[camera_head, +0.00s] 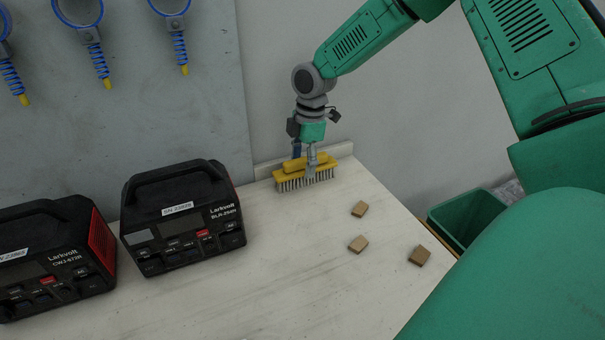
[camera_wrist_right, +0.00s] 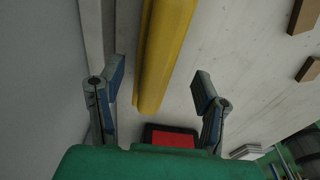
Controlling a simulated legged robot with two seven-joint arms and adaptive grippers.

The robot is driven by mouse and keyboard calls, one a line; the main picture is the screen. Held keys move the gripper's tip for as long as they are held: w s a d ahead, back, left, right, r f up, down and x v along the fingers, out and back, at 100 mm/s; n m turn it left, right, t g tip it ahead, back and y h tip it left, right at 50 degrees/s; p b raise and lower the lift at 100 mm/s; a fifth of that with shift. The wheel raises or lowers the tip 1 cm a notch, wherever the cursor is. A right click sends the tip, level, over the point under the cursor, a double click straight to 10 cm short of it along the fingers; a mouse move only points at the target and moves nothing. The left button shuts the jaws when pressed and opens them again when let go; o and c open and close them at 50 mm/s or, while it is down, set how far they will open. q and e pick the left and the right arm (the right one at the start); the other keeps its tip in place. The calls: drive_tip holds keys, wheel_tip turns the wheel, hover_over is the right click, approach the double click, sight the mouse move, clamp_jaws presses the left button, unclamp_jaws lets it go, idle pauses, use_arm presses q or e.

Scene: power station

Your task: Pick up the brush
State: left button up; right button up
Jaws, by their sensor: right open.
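The brush (camera_head: 306,178) has a yellow body with a raised yellow grip and grey bristles pointing down. It stands at the back of the pale bench, by the low back edge. My right gripper (camera_head: 304,163) is directly over it in the head view, fingers reaching down at the grip. In the right wrist view the fingers of my right gripper (camera_wrist_right: 160,85) are open, with the yellow brush (camera_wrist_right: 160,50) between them and a gap on each side. No contact with the fingers shows there. My left gripper is not in view.
Two black power units stand on the bench, one at centre-left (camera_head: 185,220) and one at far left (camera_head: 50,262). Several small wooden blocks (camera_head: 358,244) lie to the right. A green bin (camera_head: 465,218) is beyond the bench's right edge. Blue coiled tethers (camera_head: 95,50) hang on the wall panel.

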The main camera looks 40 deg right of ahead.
sight(303, 172)
drive_tip(key=f, duration=0.2)
drive_tip(key=d+f, duration=0.1)
drive_tip(key=f, duration=0.1)
drive_tip(key=shift+w+d+f+b, duration=0.1)
drive_tip(key=shift+w+b, duration=0.1)
drive_tip(key=shift+b, duration=0.1)
drive_tip(key=shift+d+f, duration=0.1)
drive_tip(key=shift+d, duration=0.15)
drive_tip(key=shift+a, duration=0.1)
drive_tip(key=shift+a+r, duration=0.3)
drive_tip(key=shift+a, duration=0.25)
drive_tip(key=c, duration=1.2)
